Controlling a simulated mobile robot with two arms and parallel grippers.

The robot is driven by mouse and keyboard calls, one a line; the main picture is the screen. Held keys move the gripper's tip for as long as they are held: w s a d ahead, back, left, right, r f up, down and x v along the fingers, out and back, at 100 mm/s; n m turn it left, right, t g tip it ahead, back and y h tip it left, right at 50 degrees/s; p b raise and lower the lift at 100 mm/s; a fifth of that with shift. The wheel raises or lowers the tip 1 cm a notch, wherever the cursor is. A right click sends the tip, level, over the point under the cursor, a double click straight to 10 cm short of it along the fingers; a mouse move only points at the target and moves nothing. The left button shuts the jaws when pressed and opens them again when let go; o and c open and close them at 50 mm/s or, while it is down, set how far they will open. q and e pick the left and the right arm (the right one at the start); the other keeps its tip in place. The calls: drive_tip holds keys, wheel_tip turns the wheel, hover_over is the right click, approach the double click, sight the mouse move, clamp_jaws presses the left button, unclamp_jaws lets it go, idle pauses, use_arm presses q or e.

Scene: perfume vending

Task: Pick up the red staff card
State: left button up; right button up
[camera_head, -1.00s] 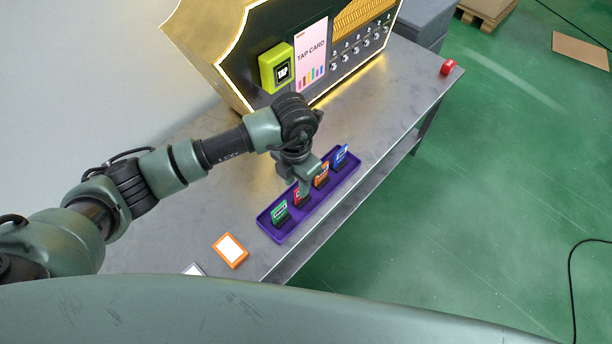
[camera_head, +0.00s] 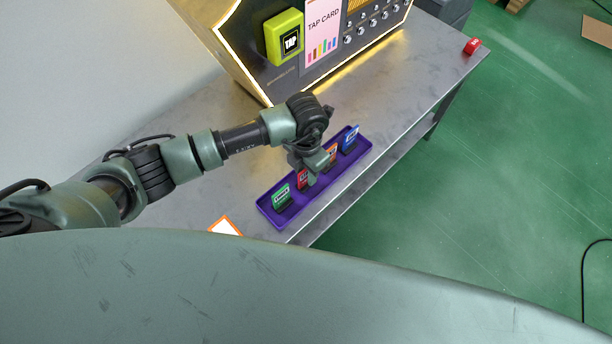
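The red staff card (camera_head: 301,180) stands upright in the purple tray (camera_head: 325,193), between the green card (camera_head: 282,197) and the orange card (camera_head: 332,153). A blue card (camera_head: 350,138) stands at the tray's far end. My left gripper (camera_head: 311,178) is right at the red card, pointing down, and hides part of it. I cannot tell whether its fingers are open or closed on the card. My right gripper is not in view.
The tray is on a grey metal table (camera_head: 232,184) near its front edge. The vending machine with a yellow-green TAP reader (camera_head: 284,38) stands behind. A red object (camera_head: 472,46) lies at the far right corner. An orange-framed card (camera_head: 226,226) is partly hidden at lower left.

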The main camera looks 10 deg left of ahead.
use_arm(q)
drive_tip(key=shift+f, duration=1.25)
clamp_jaws()
drive_tip(key=shift+r, duration=0.15)
